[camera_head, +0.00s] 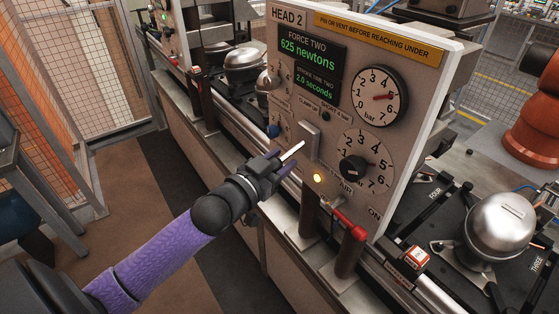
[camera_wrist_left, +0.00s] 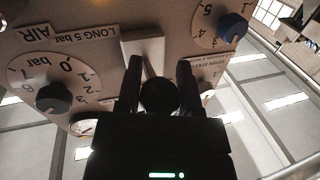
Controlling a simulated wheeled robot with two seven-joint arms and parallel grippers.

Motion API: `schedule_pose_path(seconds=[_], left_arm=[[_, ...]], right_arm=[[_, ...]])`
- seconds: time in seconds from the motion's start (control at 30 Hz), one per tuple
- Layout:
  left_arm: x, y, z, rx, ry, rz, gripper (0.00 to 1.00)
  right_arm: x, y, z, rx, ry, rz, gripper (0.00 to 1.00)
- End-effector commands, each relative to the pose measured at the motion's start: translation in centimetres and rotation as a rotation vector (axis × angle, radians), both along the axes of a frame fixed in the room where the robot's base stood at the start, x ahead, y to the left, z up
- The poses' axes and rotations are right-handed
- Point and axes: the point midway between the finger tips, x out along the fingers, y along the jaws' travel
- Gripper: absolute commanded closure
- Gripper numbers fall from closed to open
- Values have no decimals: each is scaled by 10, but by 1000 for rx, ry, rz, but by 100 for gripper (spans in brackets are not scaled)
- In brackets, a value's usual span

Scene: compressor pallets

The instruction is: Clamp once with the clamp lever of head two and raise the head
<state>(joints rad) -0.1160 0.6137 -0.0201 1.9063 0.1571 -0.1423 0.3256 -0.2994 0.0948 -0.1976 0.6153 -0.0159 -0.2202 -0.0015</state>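The clamp lever (camera_head: 293,151) of head two is a pale rod that comes out of a grey plate on the head's panel (camera_head: 300,90). It points down and to the left in the head view. My left gripper (camera_head: 278,166) is at its free end. In the left wrist view the lever's black ball (camera_wrist_left: 159,95) lies between the two fingers of my left gripper (camera_wrist_left: 160,85), which sit close against both sides of it. The ball is hidden in the head view. The display (camera_head: 307,61) reads 625 newtons and 2.0 seconds. My right gripper is out of view.
A black pressure knob (camera_head: 353,169) and gauge (camera_head: 377,96) sit right of the lever. A lit amber lamp (camera_head: 318,178) and a red-handled lever (camera_head: 348,225) are below. A steel compressor (camera_head: 501,224) stands on a black pallet (camera_head: 440,199) at right.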

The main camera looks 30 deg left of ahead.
Motion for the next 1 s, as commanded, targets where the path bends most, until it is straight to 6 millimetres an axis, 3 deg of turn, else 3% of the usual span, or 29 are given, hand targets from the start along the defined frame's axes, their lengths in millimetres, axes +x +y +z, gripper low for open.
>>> schedule_pose_path(seconds=[0.03, 0.2, 1.0], left_arm=[[0, 0, 0, 0, 0, 0, 68], [0, 0, 0, 0, 0, -1, 100], [0, 0, -1, -1, 1, -1, 100]], right_arm=[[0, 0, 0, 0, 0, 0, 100], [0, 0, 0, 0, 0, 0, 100], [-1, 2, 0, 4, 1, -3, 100]])
